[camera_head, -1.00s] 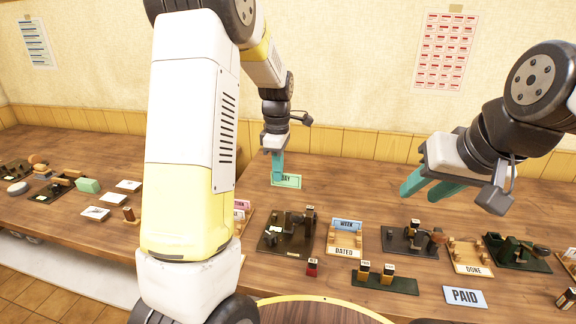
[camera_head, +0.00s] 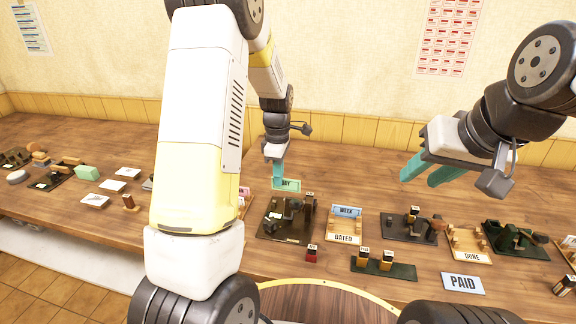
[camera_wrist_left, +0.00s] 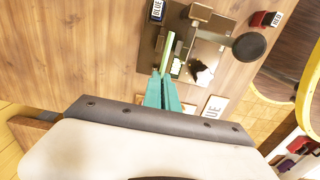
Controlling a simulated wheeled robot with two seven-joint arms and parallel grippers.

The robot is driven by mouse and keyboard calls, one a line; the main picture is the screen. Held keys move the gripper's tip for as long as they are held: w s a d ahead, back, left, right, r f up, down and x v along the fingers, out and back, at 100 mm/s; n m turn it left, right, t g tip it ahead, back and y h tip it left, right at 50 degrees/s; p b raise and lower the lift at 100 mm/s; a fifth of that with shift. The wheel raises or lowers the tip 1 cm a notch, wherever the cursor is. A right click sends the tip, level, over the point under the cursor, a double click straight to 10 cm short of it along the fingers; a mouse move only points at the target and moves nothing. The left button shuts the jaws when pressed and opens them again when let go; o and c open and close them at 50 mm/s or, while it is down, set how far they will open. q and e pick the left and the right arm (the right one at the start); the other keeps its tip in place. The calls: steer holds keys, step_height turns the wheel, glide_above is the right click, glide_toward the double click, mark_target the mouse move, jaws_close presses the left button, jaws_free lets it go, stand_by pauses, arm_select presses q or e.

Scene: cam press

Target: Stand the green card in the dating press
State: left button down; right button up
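The green card (camera_head: 289,185), lettered DAY, is upright in my left gripper (camera_head: 277,180), whose teal fingers are shut on it. In the left wrist view the card (camera_wrist_left: 167,54) shows as a thin pale-green edge beyond the fingertips (camera_wrist_left: 165,88), over or beside a press plate. The dark brown press (camera_head: 286,218) on the left, with a round black knob (camera_wrist_left: 249,46), stands just in front of the card in the head view. I cannot tell whether the card touches it. My right gripper (camera_head: 425,172) is open and empty above the table.
A WEEK and DATED tray (camera_head: 345,224) stands right of the press. A second dark press (camera_head: 398,224), a DONE tray (camera_head: 470,256) and a green press (camera_head: 513,239) are further right. A small red block (camera_head: 312,253) and a stamp rack (camera_head: 383,265) stand in front.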

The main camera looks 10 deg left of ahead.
arm_select(q)
steer(key=shift+f, duration=2.9)
steer(key=c, duration=1)
jaws_free()
steer(key=shift+c, duration=0.2)
steer(key=shift+r, duration=3.5)
